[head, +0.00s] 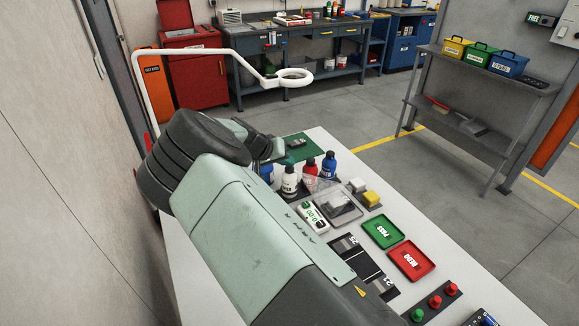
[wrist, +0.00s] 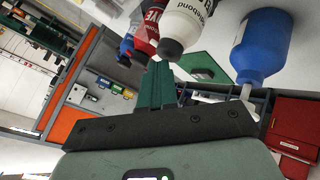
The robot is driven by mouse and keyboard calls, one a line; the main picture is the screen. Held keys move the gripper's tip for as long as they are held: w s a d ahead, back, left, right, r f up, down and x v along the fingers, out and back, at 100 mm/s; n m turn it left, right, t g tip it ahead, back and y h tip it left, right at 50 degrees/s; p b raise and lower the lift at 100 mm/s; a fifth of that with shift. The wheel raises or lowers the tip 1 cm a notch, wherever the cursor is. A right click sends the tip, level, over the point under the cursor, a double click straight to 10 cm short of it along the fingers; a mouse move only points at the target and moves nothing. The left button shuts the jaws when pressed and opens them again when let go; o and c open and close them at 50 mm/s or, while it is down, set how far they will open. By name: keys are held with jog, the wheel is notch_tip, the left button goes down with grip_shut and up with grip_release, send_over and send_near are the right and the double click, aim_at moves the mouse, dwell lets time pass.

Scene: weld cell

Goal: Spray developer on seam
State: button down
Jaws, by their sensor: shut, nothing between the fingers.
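Several capped bottles stand together on the white bench: a white bottle (head: 290,185) with a dark cap, a red bottle (head: 309,168), a blue bottle (head: 329,167) and another blue one (head: 266,173) partly hidden by my arm. Which holds developer I cannot read. In the wrist view the white bottle (wrist: 197,22), the red one (wrist: 151,22) and a blue one (wrist: 262,45) appear tipped over by the camera angle. My gripper (wrist: 161,68) is shut and empty, its tips near the white bottle's cap, apparently apart. Dark plates (head: 362,266) lie nearer; no seam is clearly visible.
A ring lamp (head: 293,77) overhangs the far end. My arm hides the bench's left side.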

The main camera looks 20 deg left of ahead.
aim_at(287, 169)
jog(key=shift+r, duration=0.85)
jog(key=shift+r, duration=2.55)
